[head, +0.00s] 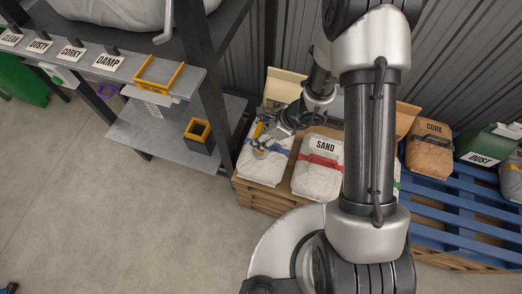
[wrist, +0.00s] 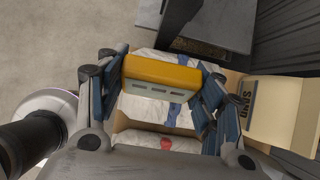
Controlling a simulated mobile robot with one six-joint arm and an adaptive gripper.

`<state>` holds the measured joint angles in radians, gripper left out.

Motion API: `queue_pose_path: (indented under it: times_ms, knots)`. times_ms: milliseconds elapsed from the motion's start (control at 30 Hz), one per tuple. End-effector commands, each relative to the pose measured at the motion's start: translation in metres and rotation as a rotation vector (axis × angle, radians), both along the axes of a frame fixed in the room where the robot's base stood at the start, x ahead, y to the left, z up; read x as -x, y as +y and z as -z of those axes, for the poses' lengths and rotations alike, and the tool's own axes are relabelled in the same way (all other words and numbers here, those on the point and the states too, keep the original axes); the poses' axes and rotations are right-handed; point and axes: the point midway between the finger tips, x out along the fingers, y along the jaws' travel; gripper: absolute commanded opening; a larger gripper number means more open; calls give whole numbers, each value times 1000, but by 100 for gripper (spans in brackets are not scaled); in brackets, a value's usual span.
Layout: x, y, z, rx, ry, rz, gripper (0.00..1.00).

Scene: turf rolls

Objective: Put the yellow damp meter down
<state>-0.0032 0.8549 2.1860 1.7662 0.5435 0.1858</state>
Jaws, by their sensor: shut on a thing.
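The yellow damp meter (wrist: 161,70) is a yellow block with a pale slotted face, held between the fingers of my gripper (wrist: 163,85) in the wrist view. In the head view the meter (head: 258,130) shows as a small yellow patch, partly covered by my gripper (head: 264,137). My gripper is shut on it, over a white bag with a blue band (head: 263,164). I cannot tell whether the meter touches the bag.
A white SAND bag (head: 317,178) with a red band lies beside it on a wooden pallet (head: 262,194). At left is a metal shelf (head: 165,133) with a yellow-rimmed tray (head: 160,73), a yellow-topped box (head: 199,136) and a DAMP label (head: 108,62). Floor in front is clear.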

Motion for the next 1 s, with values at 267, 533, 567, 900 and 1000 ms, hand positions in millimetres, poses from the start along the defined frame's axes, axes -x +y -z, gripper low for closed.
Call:
queue_pose_path:
  times_ms: [267,533,567,900,1000]
  knots:
    - [0,0,53,-1,-1,-2,11]
    - [0,0,77,0,0,-1,11]
    - [0,0,82,0,1,-1,11]
    - [-1,0,98,-1,-2,-1,11]
    - [-1,0,99,-1,-2,-1,11]
